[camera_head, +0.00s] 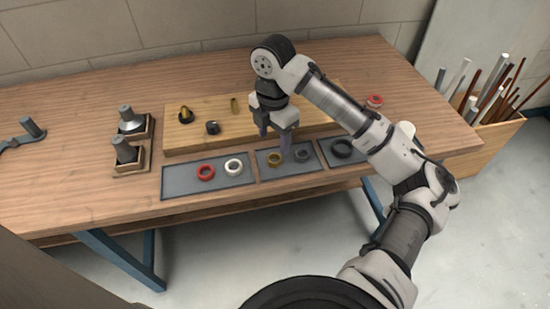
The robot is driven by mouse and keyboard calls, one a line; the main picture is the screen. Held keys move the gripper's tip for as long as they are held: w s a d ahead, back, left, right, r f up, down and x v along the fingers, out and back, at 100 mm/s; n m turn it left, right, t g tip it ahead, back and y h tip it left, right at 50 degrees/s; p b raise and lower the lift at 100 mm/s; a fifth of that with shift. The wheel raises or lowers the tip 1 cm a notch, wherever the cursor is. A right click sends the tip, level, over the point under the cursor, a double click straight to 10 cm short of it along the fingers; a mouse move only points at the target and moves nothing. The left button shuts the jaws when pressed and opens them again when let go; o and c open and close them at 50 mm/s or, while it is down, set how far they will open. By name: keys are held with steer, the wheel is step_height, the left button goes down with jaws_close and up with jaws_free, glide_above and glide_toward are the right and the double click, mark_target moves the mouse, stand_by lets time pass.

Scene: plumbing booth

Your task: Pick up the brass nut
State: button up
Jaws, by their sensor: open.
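The brass nut (274,159) is a gold ring lying flat on the middle grey mat (272,175). A dark grey nut (301,155) lies to its right on the same mat. My gripper (276,152) points down above the middle mat, its fingers apart and nothing seen between them. One finger comes down close to the brass nut, between it and the grey nut in the picture. I cannot tell whether the finger touches either nut, or how high the tips are.
The left mat (180,185) holds a red ring (206,172) and a white ring (233,166). A black ring (341,148) lies on the right mat. A wooden board (190,147) with small fittings stands behind. A crate of pipes (495,135) is at right. The table's front left is clear.

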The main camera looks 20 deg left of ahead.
mark_target(275, 155)
steer(key=shift+d+f+p, duration=0.15)
steer(key=shift+f+p, duration=0.95)
steer(key=shift+f, duration=2.3)
steer(key=c, duration=1.1)
